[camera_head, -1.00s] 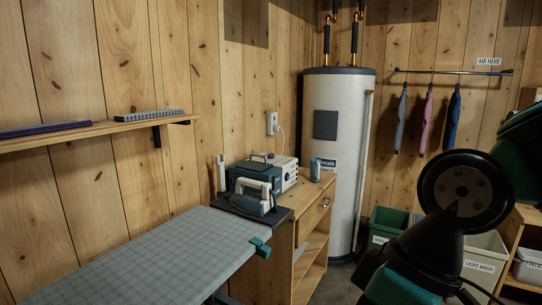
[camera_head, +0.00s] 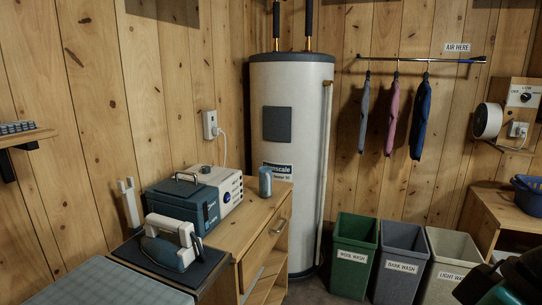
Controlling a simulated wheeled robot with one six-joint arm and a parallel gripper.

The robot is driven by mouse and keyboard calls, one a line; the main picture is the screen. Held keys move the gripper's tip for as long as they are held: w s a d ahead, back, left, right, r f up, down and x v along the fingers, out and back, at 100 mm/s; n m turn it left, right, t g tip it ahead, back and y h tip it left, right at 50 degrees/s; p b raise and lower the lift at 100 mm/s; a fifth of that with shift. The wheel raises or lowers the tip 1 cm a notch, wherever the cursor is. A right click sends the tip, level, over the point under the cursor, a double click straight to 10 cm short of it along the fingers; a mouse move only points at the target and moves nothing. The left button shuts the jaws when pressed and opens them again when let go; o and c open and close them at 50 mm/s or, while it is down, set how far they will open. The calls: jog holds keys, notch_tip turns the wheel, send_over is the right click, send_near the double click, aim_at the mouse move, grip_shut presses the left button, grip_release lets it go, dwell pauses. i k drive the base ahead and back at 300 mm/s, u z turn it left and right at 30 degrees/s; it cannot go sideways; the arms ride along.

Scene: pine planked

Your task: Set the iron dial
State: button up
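The iron (camera_head: 165,250), white and dark blue-grey with a pale handle, sits on a dark rest plate (camera_head: 205,268) at the far end of the ironing board (camera_head: 115,288). A separate dial on the iron is too small to make out. Behind it stand a teal box with a top handle (camera_head: 182,204) and a white unit (camera_head: 231,181) with a small round dark knob (camera_head: 228,197) on its front. My gripper is not in view; only dark parts of my arm show at the lower right corner.
A wooden cabinet (camera_head: 262,222) carries the boxes and a blue-grey can (camera_head: 265,181). A white water heater (camera_head: 300,125) stands behind. Green (camera_head: 352,255), grey (camera_head: 400,265) and cream (camera_head: 452,262) bins line the floor. A wall panel with a dial (camera_head: 523,97) is at right.

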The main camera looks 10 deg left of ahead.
aim_at(204, 169)
jog(key=z, duration=0.15)
jog(key=i, duration=2.05)
jog(key=u, duration=1.45)
jog(key=i, duration=0.6)
jog(key=u, duration=0.5)
